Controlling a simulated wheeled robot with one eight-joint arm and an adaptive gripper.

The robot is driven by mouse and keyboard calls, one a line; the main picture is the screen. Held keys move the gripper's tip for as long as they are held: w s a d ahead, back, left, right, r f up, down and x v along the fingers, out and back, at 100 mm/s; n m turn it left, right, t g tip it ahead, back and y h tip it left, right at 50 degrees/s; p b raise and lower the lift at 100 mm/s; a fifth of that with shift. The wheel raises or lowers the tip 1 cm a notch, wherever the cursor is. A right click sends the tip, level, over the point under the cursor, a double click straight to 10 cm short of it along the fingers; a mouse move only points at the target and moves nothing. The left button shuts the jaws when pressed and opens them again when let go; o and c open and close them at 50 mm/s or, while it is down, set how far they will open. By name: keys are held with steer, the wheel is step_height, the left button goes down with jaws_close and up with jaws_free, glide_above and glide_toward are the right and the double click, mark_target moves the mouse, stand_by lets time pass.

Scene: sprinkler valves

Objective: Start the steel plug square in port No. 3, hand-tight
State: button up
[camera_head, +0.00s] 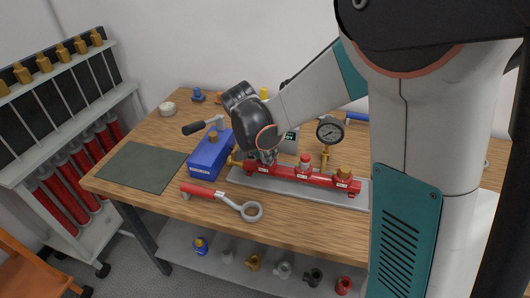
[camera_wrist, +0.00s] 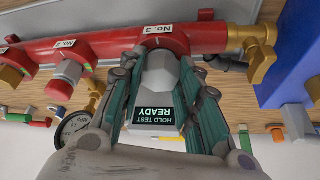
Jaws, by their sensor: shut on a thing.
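The red manifold pipe (camera_head: 318,183) lies on a grey base strip on the bench. Its port No. 3 (camera_wrist: 163,42), the left one in the head view, carries a white "No. 3" label in the wrist view. My gripper (camera_head: 268,160) is at this port; in the wrist view its fingers (camera_wrist: 160,70) are shut on a grey piece, apparently the steel plug (camera_wrist: 160,62). The plug's end meets or nearly meets the port's red collar. The fingers hide its sides, so I cannot tell how deep or square it sits.
A pressure gauge (camera_head: 330,131) stands behind the manifold, a blue box (camera_head: 208,156) at left, a red-handled wrench (camera_head: 225,199) in front. A display (camera_wrist: 160,114) reads "HOLD TEST READY".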

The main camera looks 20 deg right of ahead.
steer(key=shift+w+r+m+g, duration=0.15)
steer(key=shift+m+g, duration=0.45)
steer(key=shift+m, duration=1)
steer(key=shift+h, duration=0.3)
steer(key=shift+w+m+g, duration=0.15)
steer(key=shift+m+g, duration=0.25)
steer(key=shift+m, duration=1.2)
steer(key=shift+m+g, duration=0.8)
steer(key=shift+m, duration=0.8)
steer(key=shift+w, duration=0.1)
steer(key=m+g, duration=0.1)
steer(key=m, duration=0.2)
